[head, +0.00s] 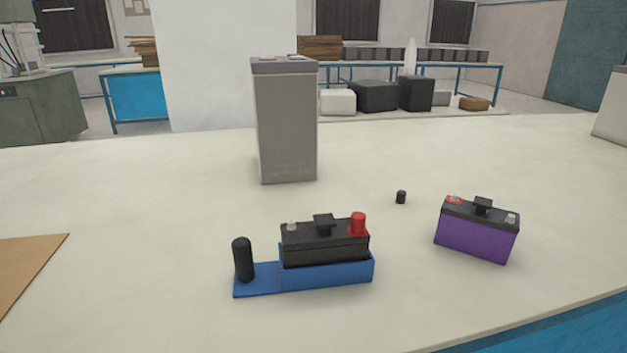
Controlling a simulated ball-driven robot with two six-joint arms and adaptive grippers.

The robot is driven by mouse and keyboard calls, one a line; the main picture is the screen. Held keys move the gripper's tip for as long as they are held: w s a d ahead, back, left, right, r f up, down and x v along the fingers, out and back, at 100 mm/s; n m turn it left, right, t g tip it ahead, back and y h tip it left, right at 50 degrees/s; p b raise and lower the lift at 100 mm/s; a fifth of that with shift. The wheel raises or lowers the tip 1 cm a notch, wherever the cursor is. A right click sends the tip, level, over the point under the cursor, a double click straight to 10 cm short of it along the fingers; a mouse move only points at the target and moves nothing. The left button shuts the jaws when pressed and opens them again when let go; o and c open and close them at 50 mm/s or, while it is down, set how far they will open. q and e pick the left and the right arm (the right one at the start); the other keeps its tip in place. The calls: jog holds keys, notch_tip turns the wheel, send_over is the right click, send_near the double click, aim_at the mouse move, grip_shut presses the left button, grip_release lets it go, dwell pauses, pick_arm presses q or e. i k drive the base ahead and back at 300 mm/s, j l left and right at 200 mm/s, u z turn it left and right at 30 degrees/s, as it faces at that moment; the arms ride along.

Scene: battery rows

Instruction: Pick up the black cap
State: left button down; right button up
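A small black cap (401,197) stands upright on the pale tabletop, right of the middle in the head view. It is apart from everything else, between a black battery and a purple battery. A taller black round-topped post (243,259) stands on the left part of a blue tray (325,276). The black battery (325,242) sits in the right part of that tray, with a red cap (358,224) on its right terminal and its left terminal bare. Neither of my grippers is in view.
The purple battery (477,233) stands on the right, with a red ring around its left terminal. A tall grey battery (286,120) stands at the back. A brown board (28,268) lies at the left edge. The table (150,200) is clear around the cap.

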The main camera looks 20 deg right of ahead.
aim_at(401, 194)
jog(key=z, duration=1.25)
jog(key=i+l+u, duration=0.1)
jog(key=l, duration=0.55)
